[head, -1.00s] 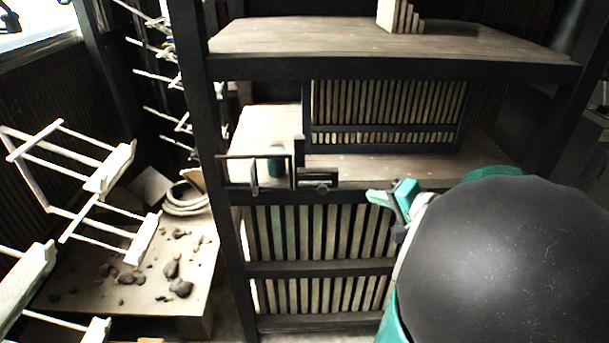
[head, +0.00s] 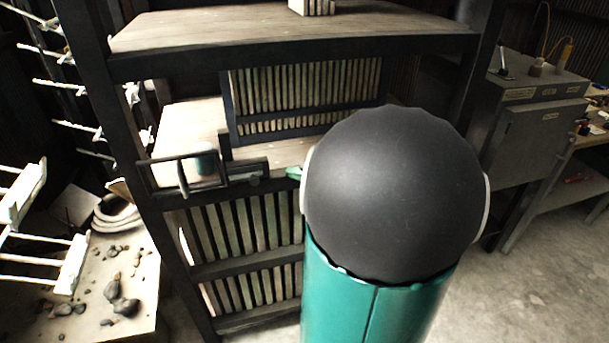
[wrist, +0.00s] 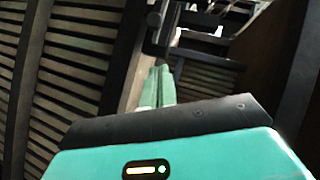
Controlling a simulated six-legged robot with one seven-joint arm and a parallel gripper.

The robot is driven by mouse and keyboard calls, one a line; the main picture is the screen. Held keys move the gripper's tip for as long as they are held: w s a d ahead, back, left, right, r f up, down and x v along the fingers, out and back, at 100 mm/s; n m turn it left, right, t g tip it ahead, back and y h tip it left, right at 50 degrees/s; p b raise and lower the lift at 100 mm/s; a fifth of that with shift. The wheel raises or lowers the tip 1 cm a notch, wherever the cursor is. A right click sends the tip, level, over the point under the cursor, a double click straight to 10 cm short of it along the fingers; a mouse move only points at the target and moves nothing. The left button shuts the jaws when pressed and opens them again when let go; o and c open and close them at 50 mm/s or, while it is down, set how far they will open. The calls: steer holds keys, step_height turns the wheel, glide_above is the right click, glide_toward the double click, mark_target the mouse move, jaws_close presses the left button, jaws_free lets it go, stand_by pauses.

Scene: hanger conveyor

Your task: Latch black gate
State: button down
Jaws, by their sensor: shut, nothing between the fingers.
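The black gate (head: 152,176) is a small dark frame with an upright handle (head: 183,180), at the left front edge of the middle shelf. A dark latch block (head: 248,174) sits just right of the gate; whether the two are engaged I cannot tell. My gripper (head: 291,173) is just right of the latch block, mostly hidden behind my arm. In the wrist view its teal fingers (wrist: 158,84) are together and empty, pointing toward dark metal fittings (wrist: 160,28) ahead.
The shelf rack has a dark upright post (head: 100,110) at left and slatted panels (head: 245,225) below the gate. A table with dark stones (head: 125,300) and white hanger racks stand at left. A grey cabinet (head: 530,130) stands at right, with open floor before it.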

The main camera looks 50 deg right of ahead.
mark_target(253, 180)
steer(key=w+a+f, duration=0.2)
steer(key=w+f, duration=0.1)
steer(key=w, duration=0.4)
steer(key=shift+a+f, duration=0.15)
steer(key=shift+a, duration=0.2)
steer(key=shift+w+a, duration=0.55)
steer(key=shift+a, duration=0.3)
steer(key=shift+w+a, duration=0.55)
steer(key=shift+a, duration=0.3)
